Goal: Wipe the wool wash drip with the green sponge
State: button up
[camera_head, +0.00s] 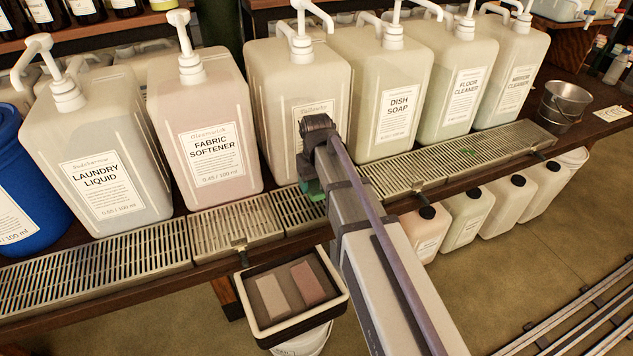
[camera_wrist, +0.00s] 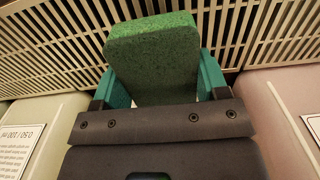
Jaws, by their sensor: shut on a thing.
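My gripper (camera_wrist: 152,90) has teal fingers closed on both sides of the green sponge (camera_wrist: 152,48), a speckled block, in the wrist view. In the head view my gripper (camera_head: 314,188) is low over the metal drip grate (camera_head: 392,178), in front of the middle jug (camera_head: 290,75). That jug's label is mostly hidden by my arm, so its name cannot be read. A green smear (camera_head: 467,152) lies on the grate further right, below the floor cleaner jug. No drip shows below my gripper; my arm hides part of the grate. Whether the sponge touches the grate is unclear.
The laundry liquid jug (camera_head: 85,150) and fabric softener jug (camera_head: 200,120) stand left; the dish soap jug (camera_head: 385,85) stands right. A caddy (camera_head: 262,325) with a beige and a reddish block hangs at the front edge. A metal bucket (camera_head: 563,108) stands at the right.

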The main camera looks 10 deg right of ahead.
jog(key=shift+r+p, duration=0.4)
jog(key=shift+r, duration=0.55)
notch_tip(320, 180, up, 3)
jog(key=p, duration=0.3)
jog(key=shift+r, duration=0.1)
